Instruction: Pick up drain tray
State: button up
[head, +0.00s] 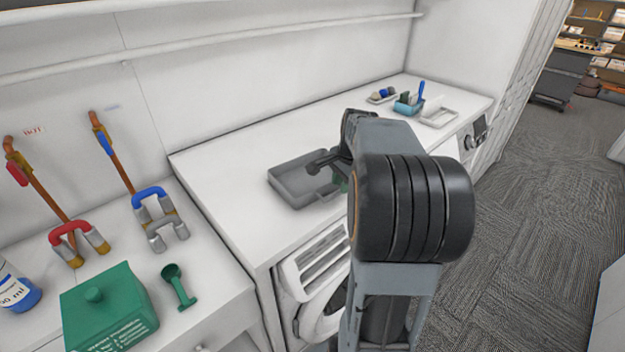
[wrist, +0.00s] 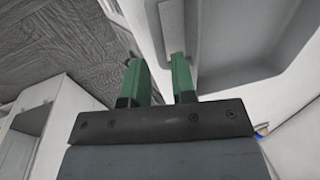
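The drain tray (head: 285,187) is a shallow grey rectangular tray lying on the white counter in the head view. My arm covers its right side. In the wrist view its grey basin (wrist: 240,65) fills the upper right, with a lighter strip along its rim. My gripper has two green fingers (wrist: 159,82), which stand apart in the wrist view. The right finger overlaps the tray's edge in that picture; contact cannot be told.
A blue-green caddy (head: 408,106) and a white tray (head: 439,117) stand at the counter's far end. A green box (head: 108,310), a green scoop (head: 178,287) and red and blue taps are at left. A white machine sits under the counter. Open carpet (head: 520,220) lies at right.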

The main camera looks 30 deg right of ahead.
jog(key=shift+w+f+p, duration=0.2)
jog(key=shift+w+f, duration=0.05)
jog(key=shift+f, duration=0.9)
jog(key=shift+w+f+p, duration=0.15)
jog(key=shift+w+f, duration=0.1)
jog(key=shift+f, duration=0.9)
grip_shut()
